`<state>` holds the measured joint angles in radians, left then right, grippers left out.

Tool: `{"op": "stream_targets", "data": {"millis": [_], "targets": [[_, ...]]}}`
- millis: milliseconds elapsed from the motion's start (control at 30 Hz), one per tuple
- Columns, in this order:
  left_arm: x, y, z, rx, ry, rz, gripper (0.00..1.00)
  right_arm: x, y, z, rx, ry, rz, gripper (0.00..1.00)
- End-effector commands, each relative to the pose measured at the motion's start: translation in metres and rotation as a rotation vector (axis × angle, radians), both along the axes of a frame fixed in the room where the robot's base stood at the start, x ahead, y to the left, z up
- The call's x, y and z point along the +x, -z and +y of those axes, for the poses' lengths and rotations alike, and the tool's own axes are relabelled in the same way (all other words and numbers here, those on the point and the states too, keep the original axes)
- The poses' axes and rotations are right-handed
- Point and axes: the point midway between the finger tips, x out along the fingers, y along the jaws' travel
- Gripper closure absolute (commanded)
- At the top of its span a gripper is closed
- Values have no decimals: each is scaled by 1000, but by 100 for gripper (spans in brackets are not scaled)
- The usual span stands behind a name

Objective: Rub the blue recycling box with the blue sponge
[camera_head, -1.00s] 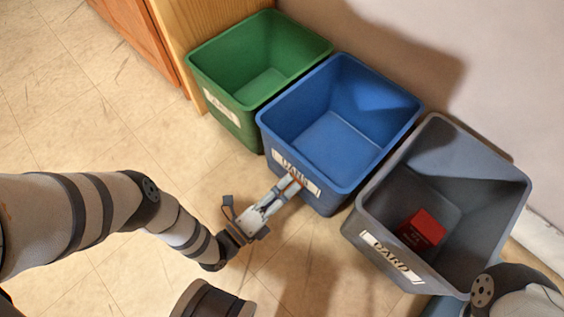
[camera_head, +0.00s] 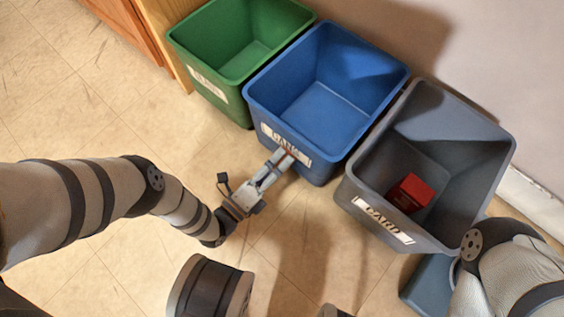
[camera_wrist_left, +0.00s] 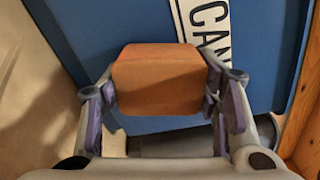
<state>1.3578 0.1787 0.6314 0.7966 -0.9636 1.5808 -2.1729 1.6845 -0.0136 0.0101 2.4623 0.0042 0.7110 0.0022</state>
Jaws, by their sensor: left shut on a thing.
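The blue recycling box (camera_head: 326,102) stands open and empty on the floor between two other boxes, a white label on its front. In the left wrist view its blue front wall (camera_wrist_left: 120,30) fills the background, with part of the label. My left gripper (camera_head: 284,160) is at that front wall, over the label's lower edge. It is shut on an orange-brown block (camera_wrist_left: 158,80), sponge-like in shape, which lies in front of the wall; I cannot tell whether they touch. No blue sponge is seen. My right arm shows at the lower right, its gripper out of view.
A green box (camera_head: 212,84) stands left of the blue one. A grey box (camera_head: 362,206) stands right, with a red block (camera_head: 411,192) inside. A blue-grey object (camera_head: 424,284) lies partly behind my right arm. Open tiled floor is at the left.

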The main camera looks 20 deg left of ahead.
Motion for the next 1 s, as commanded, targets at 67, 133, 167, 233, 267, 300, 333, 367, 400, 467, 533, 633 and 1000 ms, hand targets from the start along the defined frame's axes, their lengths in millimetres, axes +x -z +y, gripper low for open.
{"op": "stream_targets", "data": {"millis": [67,133,167,233,267,300,333,367,400,467,533,633,1000], "targets": [[4,-1,7,0,-7,-5,73,0,0,0,0,0,0,40],[4,-1,7,0,-7,-3,74,0,0,0,0,0,0,40],[4,-1,7,0,-7,-3,73,0,0,0,0,0,0,40],[4,-1,7,0,-7,-3,73,0,0,0,0,0,0,40],[4,-1,7,0,-7,-3,73,0,0,0,0,0,0,40],[2,-1,7,0,-7,-2,73,0,-1,0,0,0,0,40],[-1,-1,8,1,-7,-1,74,0,-1,0,0,0,0,40],[-4,-1,9,1,-5,0,74,0,-2,0,0,0,0,40],[-10,0,11,2,-5,1,74,-1,-4,0,0,0,-1,40],[-17,-1,13,1,-4,0,74,-1,-6,0,0,0,-1,40],[-27,-1,16,1,-3,1,74,-1,-8,0,0,0,-2,40],[-39,-1,20,1,-3,1,74,-1,-9,0,0,0,-3,40],[-55,0,26,0,-3,-1,74,-1,-11,0,0,0,-4,40]]}}
